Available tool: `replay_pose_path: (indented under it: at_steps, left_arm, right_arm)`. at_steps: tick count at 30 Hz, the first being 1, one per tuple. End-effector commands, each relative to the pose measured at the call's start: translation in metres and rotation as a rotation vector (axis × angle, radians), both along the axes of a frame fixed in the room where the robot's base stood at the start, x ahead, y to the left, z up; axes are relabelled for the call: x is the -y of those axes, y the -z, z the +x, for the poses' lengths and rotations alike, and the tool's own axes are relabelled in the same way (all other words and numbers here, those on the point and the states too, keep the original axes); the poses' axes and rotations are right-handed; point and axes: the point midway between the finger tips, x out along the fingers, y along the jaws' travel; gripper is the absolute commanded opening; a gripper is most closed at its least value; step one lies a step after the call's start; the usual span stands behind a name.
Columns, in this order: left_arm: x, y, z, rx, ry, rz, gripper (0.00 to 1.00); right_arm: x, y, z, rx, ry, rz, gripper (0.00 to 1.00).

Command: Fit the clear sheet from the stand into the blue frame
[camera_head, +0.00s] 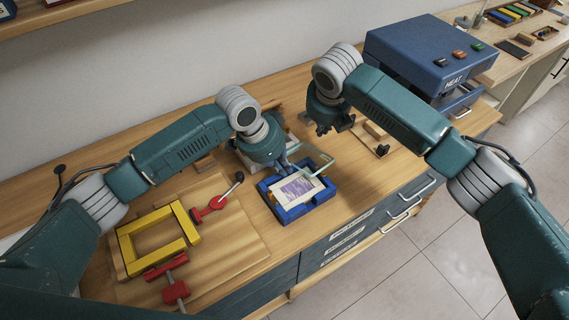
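The blue frame (291,214) lies on the bench below my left gripper, with a picture (299,190) on a pale card in it. The clear sheet (318,161), with pale green edges, is tilted above the frame's back right part. My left gripper (286,169) is at the sheet's left side and appears shut on it; the fingertips are small and partly hidden. My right gripper (334,128) hangs behind and to the right of the sheet, apart from it. Its fingers look spread, with nothing between them. The stand cannot be made out clearly behind my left wrist.
A yellow frame (127,250) with red clamps (212,206) lies on a board at the left. Small wooden blocks (376,131) lie right of my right gripper. A blue HEAT machine (425,55) stands at the back right. The bench right of the blue frame is clear.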

Motion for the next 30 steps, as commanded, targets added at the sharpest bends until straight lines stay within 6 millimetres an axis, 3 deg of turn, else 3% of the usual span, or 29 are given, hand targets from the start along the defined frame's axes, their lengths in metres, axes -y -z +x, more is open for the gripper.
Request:
replay_pose_path:
  at_steps: [30]
  left_arm:
    - [-0.008, 0.006, -0.025, -0.015, 0.002, 0.010, 0.00]
  right_arm:
    - [0.000, -0.020, 0.000, 0.000, 0.000, 0.000, 0.00]
